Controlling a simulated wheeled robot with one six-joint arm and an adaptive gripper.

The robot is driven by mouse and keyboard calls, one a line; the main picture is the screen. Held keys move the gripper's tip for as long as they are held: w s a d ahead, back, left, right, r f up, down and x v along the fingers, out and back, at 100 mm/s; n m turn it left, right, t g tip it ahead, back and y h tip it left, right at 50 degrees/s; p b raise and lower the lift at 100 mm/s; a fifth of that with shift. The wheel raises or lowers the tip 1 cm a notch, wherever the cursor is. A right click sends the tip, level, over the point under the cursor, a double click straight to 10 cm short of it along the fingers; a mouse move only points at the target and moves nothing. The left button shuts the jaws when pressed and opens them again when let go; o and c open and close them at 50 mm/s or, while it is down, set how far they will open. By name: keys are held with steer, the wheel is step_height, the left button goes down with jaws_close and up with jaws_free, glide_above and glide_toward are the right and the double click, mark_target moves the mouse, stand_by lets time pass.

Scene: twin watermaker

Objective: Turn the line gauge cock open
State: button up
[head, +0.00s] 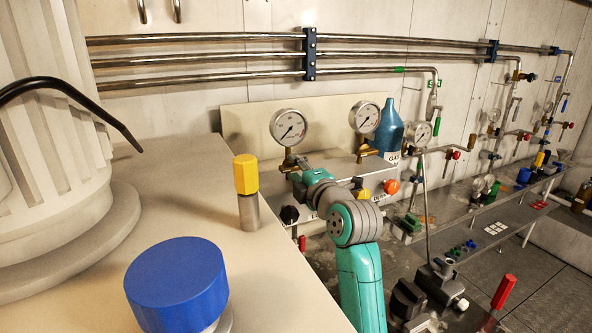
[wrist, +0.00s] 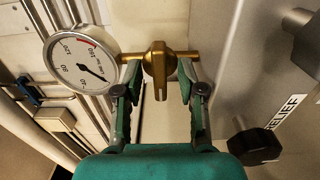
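In the wrist view a brass gauge cock (wrist: 158,62) sits between my two fingertips. Its short lever (wrist: 160,88) points down the picture toward my palm. My gripper (wrist: 161,92) is open, with a finger on each side of the lever and visible gaps to it. A round white dial gauge (wrist: 80,64) joins the cock on the left. In the head view this appears to be the left dial gauge (head: 288,127), with my gripper (head: 292,165) just below it. My teal wrist partly hides the cock there.
A black knob (wrist: 254,141) beside a RELIEF label stands at the lower right in the wrist view. In the head view a second gauge (head: 364,117), a blue bottle (head: 390,131) and an orange knob (head: 391,187) are to the right. A yellow-capped post (head: 246,176) and blue cap (head: 177,284) stand nearer.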

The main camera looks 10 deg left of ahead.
steer(key=shift+w+a, duration=0.1)
steer(key=shift+w, duration=0.05)
jaws_close()
